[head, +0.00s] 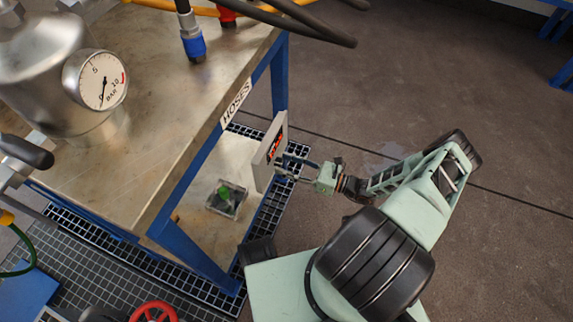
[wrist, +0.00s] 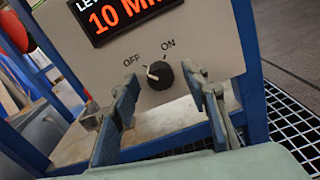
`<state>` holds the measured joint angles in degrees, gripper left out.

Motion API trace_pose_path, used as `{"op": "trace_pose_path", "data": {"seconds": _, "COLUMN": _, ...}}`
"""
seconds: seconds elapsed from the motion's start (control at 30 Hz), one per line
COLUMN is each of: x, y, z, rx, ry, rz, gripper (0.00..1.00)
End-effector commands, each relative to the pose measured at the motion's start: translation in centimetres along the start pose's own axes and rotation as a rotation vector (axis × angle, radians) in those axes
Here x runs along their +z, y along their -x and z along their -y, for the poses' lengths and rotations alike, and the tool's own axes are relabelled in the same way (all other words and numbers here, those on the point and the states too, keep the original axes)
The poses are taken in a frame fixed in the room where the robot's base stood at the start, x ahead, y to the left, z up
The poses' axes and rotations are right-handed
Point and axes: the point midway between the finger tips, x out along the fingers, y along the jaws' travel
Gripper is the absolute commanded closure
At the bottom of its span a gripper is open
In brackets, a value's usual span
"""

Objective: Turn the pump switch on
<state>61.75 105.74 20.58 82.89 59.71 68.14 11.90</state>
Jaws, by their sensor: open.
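The pump switch is a round black knob (wrist: 160,75) on a light grey panel (wrist: 215,35), with OFF printed on its left and ON above right. Its white mark points left, towards OFF. My gripper (wrist: 168,90) is open, its two fingers apart below and either side of the knob; I cannot tell whether they touch it. In the head view, my gripper (head: 291,169) reaches the panel (head: 264,158) from the right; the knob is hard to make out there.
A display (wrist: 120,15) with orange text, partly cut off, sits above the knob. The panel is by the blue-framed bench (head: 178,215) marked HOSES. A clear box with a green item (head: 226,198) stands on the lower shelf. Open floor (head: 400,80) lies right.

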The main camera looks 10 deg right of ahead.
Motion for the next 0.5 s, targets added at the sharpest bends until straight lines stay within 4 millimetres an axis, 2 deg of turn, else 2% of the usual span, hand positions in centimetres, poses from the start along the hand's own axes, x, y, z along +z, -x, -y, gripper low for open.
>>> {"op": "trace_pose_path", "data": {"seconds": 0.27, "x": 0.03, "y": -0.13, "z": -0.01, "rx": 0.0, "ry": 0.0, "rz": 0.0, "gripper": 0.59}}
{"op": "trace_pose_path", "data": {"seconds": 0.5, "x": 0.03, "y": -0.11, "z": -0.02, "rx": 0.0, "ry": 0.0, "rz": 0.001, "gripper": 0.86}}
